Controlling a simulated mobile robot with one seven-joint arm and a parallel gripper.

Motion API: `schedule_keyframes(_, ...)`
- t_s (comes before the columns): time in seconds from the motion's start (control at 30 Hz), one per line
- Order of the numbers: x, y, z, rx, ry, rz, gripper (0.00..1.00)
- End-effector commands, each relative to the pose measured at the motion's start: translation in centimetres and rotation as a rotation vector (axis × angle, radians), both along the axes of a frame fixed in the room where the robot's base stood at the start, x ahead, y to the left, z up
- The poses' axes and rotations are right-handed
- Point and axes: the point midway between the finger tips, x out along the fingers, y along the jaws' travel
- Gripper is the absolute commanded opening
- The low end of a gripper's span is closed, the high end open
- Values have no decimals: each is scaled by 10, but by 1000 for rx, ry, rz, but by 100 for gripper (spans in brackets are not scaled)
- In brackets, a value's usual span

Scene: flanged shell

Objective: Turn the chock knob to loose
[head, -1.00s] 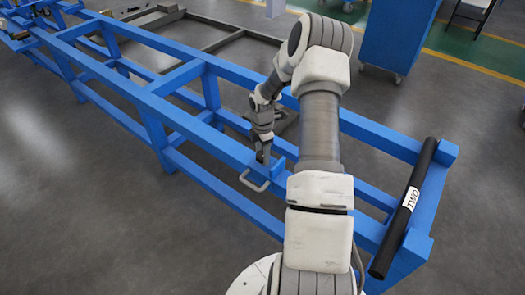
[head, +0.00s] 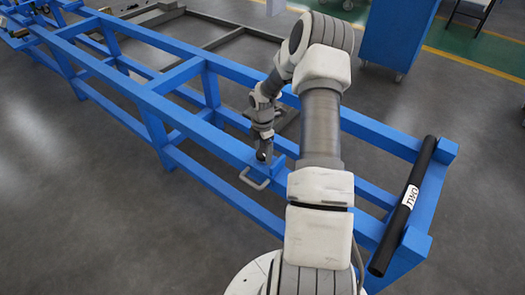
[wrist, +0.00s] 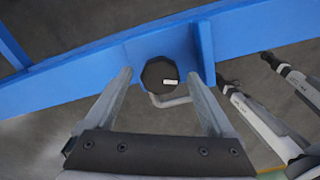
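The chock knob (wrist: 158,73) is a dark, many-sided disc with a small white mark toward its right side, set on the blue beam (wrist: 85,77). A bent grey handle (wrist: 172,101) sticks out beside it and also shows in the head view (head: 254,181). My gripper (wrist: 160,76) is open, one finger on each side of the knob in the picture, with gaps showing. I cannot tell how far above the knob the fingertips are. In the head view my gripper (head: 263,156) is over the beam and hides the knob.
A long blue frame (head: 185,122) with cross members runs to the far left. A black roller labelled TWO (head: 403,208) lies across its right end. A blue cabinet (head: 396,35) stands behind. Grey floor lies in front of the frame.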

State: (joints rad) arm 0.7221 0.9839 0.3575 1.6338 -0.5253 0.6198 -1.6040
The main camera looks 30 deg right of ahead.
Motion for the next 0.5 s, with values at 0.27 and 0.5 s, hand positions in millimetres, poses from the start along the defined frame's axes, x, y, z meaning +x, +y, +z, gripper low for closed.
schedule_keyframes(0.27,0,0,7,0,0,-1,88)
schedule_keyframes(0.5,0,-1,54,-2,-2,-1,88)
